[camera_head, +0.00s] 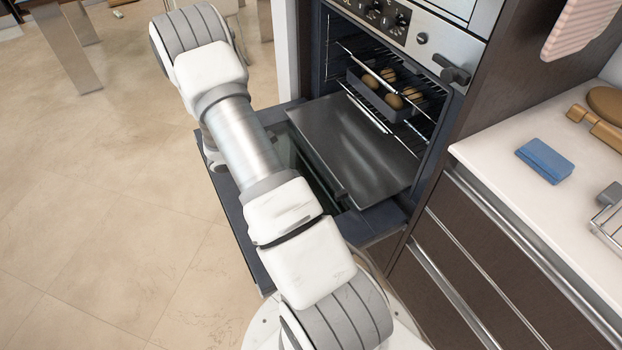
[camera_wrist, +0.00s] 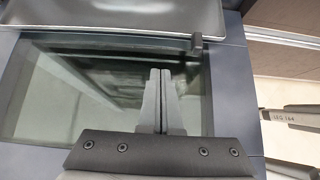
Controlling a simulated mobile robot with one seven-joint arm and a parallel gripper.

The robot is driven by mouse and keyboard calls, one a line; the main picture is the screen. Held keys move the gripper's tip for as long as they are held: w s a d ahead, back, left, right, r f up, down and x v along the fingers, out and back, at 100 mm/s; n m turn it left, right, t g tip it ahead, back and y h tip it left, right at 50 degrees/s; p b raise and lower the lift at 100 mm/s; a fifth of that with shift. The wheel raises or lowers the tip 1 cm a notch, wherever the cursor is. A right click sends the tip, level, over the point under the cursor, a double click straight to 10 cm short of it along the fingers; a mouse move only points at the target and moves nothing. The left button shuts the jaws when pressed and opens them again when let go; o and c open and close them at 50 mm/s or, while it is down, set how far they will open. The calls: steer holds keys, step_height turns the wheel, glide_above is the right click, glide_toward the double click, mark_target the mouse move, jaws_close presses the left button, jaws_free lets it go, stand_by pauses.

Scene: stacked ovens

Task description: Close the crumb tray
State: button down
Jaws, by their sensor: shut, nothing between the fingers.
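The crumb tray (camera_head: 355,150) is a flat grey metal sheet. It sticks out of the oven low down, over the lowered oven door (camera_head: 232,205). In the wrist view the tray's front edge (camera_wrist: 130,22) crosses the top of the picture, with a small dark tab (camera_wrist: 197,42) near its right end. My gripper (camera_wrist: 161,72) is shut and empty, above the door's glass (camera_wrist: 50,85), with its fingertips pointing toward the tray and a visible gap in the picture between them. In the head view my gripper is hidden by my arm.
Above the tray, wire racks hold a small pan (camera_head: 385,98) with several round brown items. Oven knobs (camera_head: 374,10) sit above. A white counter (camera_head: 500,150) at right carries a blue sponge (camera_head: 545,160) over dark drawers (camera_head: 470,250). The floor at left (camera_head: 100,200) is open.

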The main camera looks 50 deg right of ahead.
mark_target(388, 154)
steer(key=b+x, duration=0.2)
steer(key=x, duration=0.9)
steer(key=shift+w+a+f+b, duration=0.1)
steer(key=shift+f+b, duration=0.1)
steer(key=shift+b, duration=0.1)
steer(key=shift+s+d+r, duration=0.1)
steer(key=shift+s+d, duration=0.1)
steer(key=shift+d, duration=0.4)
steer(key=shift+s+d+r, duration=0.1)
steer(key=shift+s+d, duration=0.05)
steer(key=shift+d, duration=0.4)
steer(key=shift+s+d, duration=0.15)
steer(key=shift+d, duration=0.4)
steer(key=s+d+b, duration=0.1)
steer(key=s+d, duration=0.1)
steer(key=d, duration=0.5)
steer(key=s+d, duration=0.2)
steer(key=d, duration=0.4)
steer(key=s+d+b, duration=0.1)
steer(key=s+d, duration=0.1)
steer(key=d, duration=0.5)
steer(key=shift+s+d+b, duration=0.25)
steer(key=shift+d+b, duration=0.05)
steer(key=shift+d, duration=0.05)
steer(key=shift+r, duration=0.1)
